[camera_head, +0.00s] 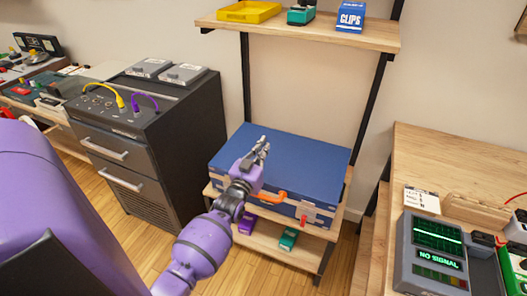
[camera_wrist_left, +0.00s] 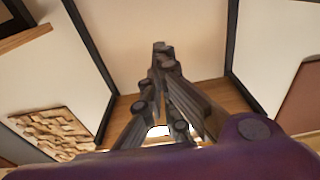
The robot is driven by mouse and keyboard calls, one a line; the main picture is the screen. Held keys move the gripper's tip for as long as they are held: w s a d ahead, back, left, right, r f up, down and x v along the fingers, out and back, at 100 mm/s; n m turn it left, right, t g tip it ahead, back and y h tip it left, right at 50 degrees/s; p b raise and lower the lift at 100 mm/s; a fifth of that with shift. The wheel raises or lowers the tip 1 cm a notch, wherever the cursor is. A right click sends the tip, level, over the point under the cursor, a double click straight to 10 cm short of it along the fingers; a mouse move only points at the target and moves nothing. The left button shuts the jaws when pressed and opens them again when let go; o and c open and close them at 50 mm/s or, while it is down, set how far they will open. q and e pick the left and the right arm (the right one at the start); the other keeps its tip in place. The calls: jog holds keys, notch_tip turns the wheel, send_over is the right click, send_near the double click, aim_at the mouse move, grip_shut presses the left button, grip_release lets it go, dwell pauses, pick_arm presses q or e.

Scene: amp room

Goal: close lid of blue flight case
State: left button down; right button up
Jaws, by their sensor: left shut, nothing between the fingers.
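The blue flight case (camera_head: 300,163) lies on a wooden shelf of a black-framed rack in the head view. Its lid is down, with a flat blue top showing. An orange handle (camera_head: 267,195) and a red latch (camera_head: 308,207) show on its front side. My left gripper (camera_head: 262,146) is shut and empty, over the left part of the lid; I cannot tell if it touches. The wrist view shows its closed fingers (camera_wrist_left: 160,55) pointing at a pale wall. My left forearm hides part of the case's front left corner. My right gripper is not in view.
A dark drawer cabinet (camera_head: 150,150) stands close left of the case. An upper shelf (camera_head: 310,32) holds a yellow tray (camera_head: 248,11) and a blue clips box (camera_head: 351,16). A wooden workbench (camera_head: 450,150) with a grey meter (camera_head: 432,255) is at right.

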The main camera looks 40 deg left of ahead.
pick_arm(q)
jog(key=shift+f, duration=0.3)
